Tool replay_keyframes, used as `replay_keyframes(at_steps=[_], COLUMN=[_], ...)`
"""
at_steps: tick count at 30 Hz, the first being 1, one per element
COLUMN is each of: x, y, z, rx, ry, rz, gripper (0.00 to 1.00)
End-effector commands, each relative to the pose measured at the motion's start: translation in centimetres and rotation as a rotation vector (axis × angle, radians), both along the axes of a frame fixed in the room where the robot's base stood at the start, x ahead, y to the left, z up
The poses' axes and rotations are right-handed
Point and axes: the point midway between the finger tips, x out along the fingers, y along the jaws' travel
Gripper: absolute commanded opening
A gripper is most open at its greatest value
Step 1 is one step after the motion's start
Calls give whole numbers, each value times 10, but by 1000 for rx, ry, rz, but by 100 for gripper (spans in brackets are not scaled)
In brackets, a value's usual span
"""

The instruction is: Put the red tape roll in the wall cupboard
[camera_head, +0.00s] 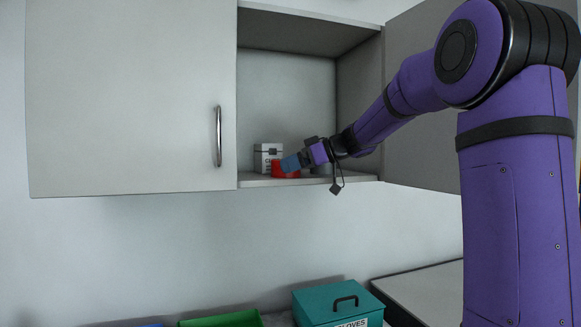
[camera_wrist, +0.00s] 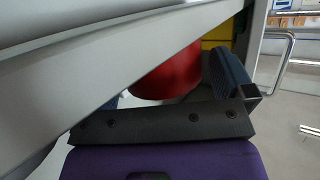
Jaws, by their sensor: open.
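The red tape roll (camera_head: 283,172) stands on the floor of the open right compartment of the wall cupboard (camera_head: 310,182), near its front left. My gripper (camera_head: 290,163) reaches in from the right with its blue fingers at the roll, partly covering it. In the wrist view the red roll (camera_wrist: 170,84) lies ahead of the gripper's base, beside the one blue finger that shows clearly. The jaws are open. The other finger is mostly hidden behind a grey edge, so contact with the roll cannot be told.
A white box (camera_head: 265,156) stands beside the roll on the left. A grey object (camera_head: 322,170) sits behind my wrist. The left cupboard door (camera_head: 130,95) is shut; the right door (camera_head: 418,120) is swung open. A teal gloves box (camera_head: 335,303) and green bin (camera_head: 222,319) are below.

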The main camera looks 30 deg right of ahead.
Motion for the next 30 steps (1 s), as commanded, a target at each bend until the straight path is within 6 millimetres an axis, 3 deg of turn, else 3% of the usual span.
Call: replay_keyframes(at_steps=[9, 18, 23, 30], x=[-32, -42, -36, -29], y=[-33, -42, -28, 15], z=[17, 22, 31, 67], rx=[0, 0, -15, -86], ry=[0, -2, -71, -329], rz=[-2, -2, -50, -358], gripper=[100, 100, 100, 100])
